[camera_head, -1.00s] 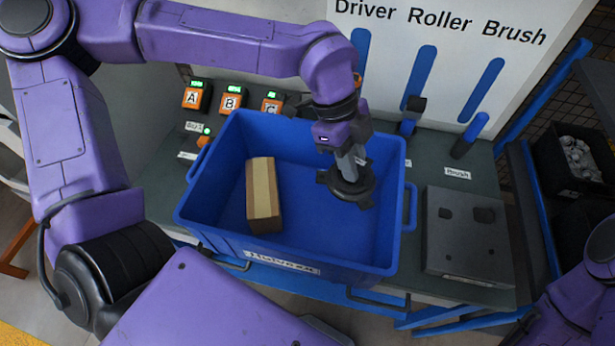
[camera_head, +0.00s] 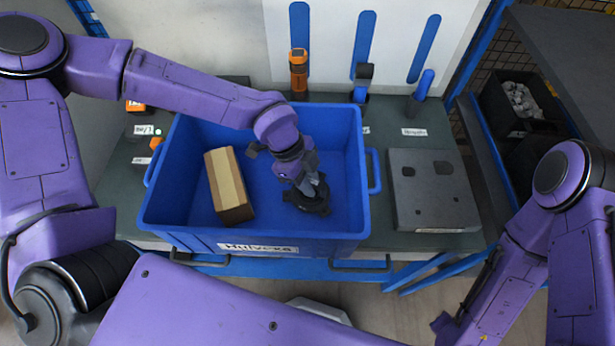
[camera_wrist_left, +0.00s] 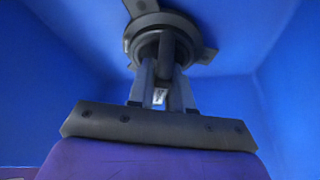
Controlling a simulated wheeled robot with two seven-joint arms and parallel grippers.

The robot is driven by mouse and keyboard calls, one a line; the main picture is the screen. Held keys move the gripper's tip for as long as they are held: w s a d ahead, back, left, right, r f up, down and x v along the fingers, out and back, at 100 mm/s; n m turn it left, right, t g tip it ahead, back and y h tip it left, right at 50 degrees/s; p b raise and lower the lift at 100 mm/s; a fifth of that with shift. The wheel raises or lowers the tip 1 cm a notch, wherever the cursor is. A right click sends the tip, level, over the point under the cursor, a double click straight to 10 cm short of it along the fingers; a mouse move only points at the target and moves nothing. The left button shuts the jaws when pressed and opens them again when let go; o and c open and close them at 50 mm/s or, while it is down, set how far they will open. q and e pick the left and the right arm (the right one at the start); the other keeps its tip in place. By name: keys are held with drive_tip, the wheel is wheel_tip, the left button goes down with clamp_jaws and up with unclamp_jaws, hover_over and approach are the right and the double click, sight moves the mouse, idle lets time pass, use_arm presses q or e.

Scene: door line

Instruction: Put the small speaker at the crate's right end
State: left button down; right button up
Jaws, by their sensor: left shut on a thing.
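The small speaker (camera_head: 308,200) is a dark round piece with lugs sticking out. My left gripper (camera_head: 312,184) is shut on its middle and reaches down into the right part of the blue crate (camera_head: 352,205). The left wrist view shows the speaker (camera_wrist_left: 190,22) beyond the shut fingers (camera_wrist_left: 163,85), with blue crate surfaces around it. The speaker is low in the crate, near its right end; I cannot tell whether it touches the floor. My right arm is at the lower right of the head view, its gripper outside the picture.
A brown cardboard box (camera_head: 228,186) lies in the crate's left part, apart from the speaker. A grey plate (camera_head: 432,190) lies right of the crate. An orange tool (camera_head: 298,72) and blue-handled tools (camera_head: 421,92) stand behind the crate. Crate walls surround my left gripper.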

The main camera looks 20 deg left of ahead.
use_arm(q)
drive_tip(key=shift+f, duration=0.1)
drive_tip(key=c, duration=1.4)
unclamp_jaws()
drive_tip(key=shift+f, duration=0.1)
drive_tip(key=shift+c, duration=0.2)
drive_tip(key=o, duration=0.4)
drive_tip(key=shift+r, duration=0.35)
drive_tip(key=b+v, duration=0.2)
drive_tip(key=v, duration=0.9)
drive_tip(key=shift+a+r, duration=0.25)
drive_tip(key=shift+r, duration=0.05)
